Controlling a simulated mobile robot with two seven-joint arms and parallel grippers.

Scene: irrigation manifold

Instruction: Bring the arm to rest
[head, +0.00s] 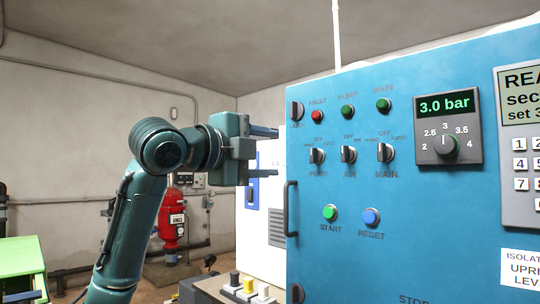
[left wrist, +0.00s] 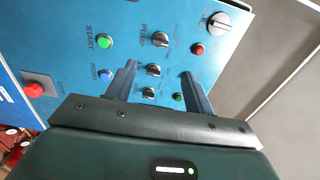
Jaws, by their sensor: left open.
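My left gripper (head: 266,152) is raised at the left of the blue control cabinet (head: 400,240), its two fingers pointing right and apart with nothing between them. In the head view the fingertips end short of the cabinet's left edge; I cannot tell the exact gap in depth. In the left wrist view the open fingers (left wrist: 160,72) stand in front of the cabinet face (left wrist: 80,70), with the row of selector knobs (left wrist: 152,70) seen between them. My right gripper is in neither view.
The cabinet carries a door handle (head: 291,208), a green START button (head: 330,212), a blue RESET button (head: 371,216) and a dial below a 3.0 bar display (head: 444,105). A red vessel (head: 172,222) stands behind my arm. A green-topped bench (head: 20,262) is at lower left.

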